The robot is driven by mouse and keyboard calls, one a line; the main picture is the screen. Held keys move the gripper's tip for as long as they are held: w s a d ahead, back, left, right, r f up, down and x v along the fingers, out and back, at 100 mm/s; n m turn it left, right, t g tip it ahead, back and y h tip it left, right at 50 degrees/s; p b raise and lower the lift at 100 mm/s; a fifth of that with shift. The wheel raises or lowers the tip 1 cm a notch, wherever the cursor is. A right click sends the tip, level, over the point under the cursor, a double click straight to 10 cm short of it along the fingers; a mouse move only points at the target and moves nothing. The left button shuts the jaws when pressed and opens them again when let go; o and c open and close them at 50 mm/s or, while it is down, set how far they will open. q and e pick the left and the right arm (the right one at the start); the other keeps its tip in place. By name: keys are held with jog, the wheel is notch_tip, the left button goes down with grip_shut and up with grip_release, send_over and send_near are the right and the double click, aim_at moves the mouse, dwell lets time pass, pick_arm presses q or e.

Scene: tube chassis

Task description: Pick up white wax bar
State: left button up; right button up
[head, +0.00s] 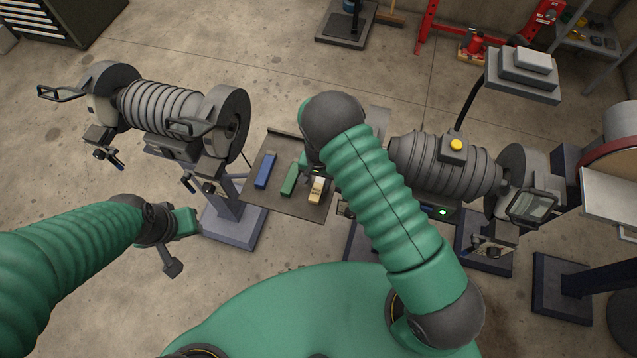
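The white wax bar (316,191), pale cream in colour, lies at the right part of a dark flat tray (290,208) between the two grinding machines. My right gripper (314,178) is at the far end of the bar, over or around it. My own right arm hides much of this gripper, so I cannot tell whether its fingers touch the bar or are closed on it. My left gripper (176,250) hangs over the floor at the left, apart from the tray. I see no object in it, and its finger gap is unclear.
A green bar (289,179) and a blue bar (265,171) lie left of the white one on the tray. A grinder (160,108) stands on the left, another (445,163) close to the right of my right arm.

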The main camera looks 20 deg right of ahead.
jog(key=shift+a, duration=0.1)
jog(key=c, duration=0.5)
jog(key=shift+d, duration=0.2)
grip_shut()
